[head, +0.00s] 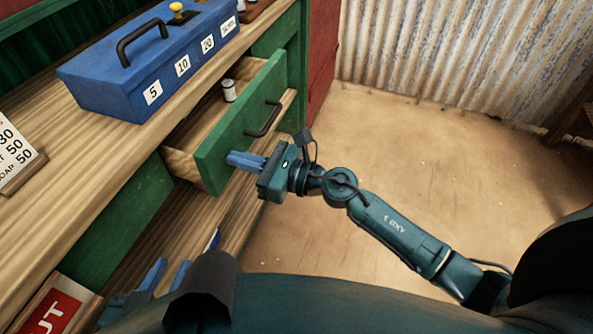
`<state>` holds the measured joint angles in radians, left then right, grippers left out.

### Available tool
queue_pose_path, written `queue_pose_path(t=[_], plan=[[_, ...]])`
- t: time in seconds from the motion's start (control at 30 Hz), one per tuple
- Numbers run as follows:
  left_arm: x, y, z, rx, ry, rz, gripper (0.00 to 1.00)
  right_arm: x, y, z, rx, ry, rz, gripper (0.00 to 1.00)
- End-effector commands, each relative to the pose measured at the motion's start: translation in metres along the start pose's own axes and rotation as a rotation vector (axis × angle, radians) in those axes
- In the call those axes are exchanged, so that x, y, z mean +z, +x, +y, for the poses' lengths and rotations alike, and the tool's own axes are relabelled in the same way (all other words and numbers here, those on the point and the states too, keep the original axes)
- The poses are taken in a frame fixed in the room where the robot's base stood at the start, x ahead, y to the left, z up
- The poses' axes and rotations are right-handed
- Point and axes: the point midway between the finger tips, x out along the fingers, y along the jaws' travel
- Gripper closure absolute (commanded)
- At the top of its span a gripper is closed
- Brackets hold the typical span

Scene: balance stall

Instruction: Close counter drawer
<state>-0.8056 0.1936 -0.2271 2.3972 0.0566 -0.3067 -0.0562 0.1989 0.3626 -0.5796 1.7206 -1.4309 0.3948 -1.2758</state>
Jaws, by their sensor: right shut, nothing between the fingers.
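The counter drawer has a green front (236,135) with a black bar handle (263,119). It stands pulled out from the wooden counter, its inside showing. A small whitish cylinder (229,91) stands inside it. My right gripper (232,159) is shut and empty, its blue fingers pointing at the lower part of the drawer front, below and left of the handle. I cannot tell whether the fingertips touch the front. My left gripper (166,275) is low at the left, by the lower shelf, its two blue fingers apart; my own body partly hides it.
A blue box (115,85) with a black handle and number labels sits on the counter (65,165) above the drawer. A price sign (18,152) stands at the left. A red sign (58,310) is below. The sandy floor (400,150) right of the drawer is clear.

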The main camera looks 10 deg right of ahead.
Motion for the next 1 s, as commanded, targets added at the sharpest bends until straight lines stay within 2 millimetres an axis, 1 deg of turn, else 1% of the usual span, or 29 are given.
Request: queue_pose_path(t=[0.03, 0.2, 0.3, 0.4, 0.5, 0.63, 1.0], plan=[[-0.001, 0.0, -0.001, -0.003, -0.001, 0.004, 0.72, 0.001, 0.014, 0.0, 0.002, -0.002, -0.002, 1.0], [0.001, 0.001, -0.002, -0.004, 0.003, 0.005, 0.72, 0.0, 0.051, 0.0, 0.001, -0.001, -0.002, 1.0], [0.005, 0.002, -0.001, -0.002, 0.008, -0.003, 0.72, -0.001, 0.068, 0.0, 0.001, -0.002, -0.001, 1.0], [0.007, 0.003, 0.001, 0.003, 0.012, -0.008, 0.72, -0.001, 0.081, 0.0, 0.001, -0.002, 0.0, 1.0], [0.007, 0.004, 0.003, 0.009, 0.013, -0.008, 0.72, -0.001, 0.09, 0.0, 0.0, -0.001, 0.0, 1.0], [0.008, 0.006, 0.004, 0.012, 0.016, -0.006, 0.72, -0.001, 0.097, 0.0, -0.001, 0.0, 0.0, 1.0], [0.006, 0.007, 0.004, 0.012, 0.021, -0.003, 0.72, 0.002, 0.101, 0.0, -0.003, -0.001, -0.005, 1.0]])
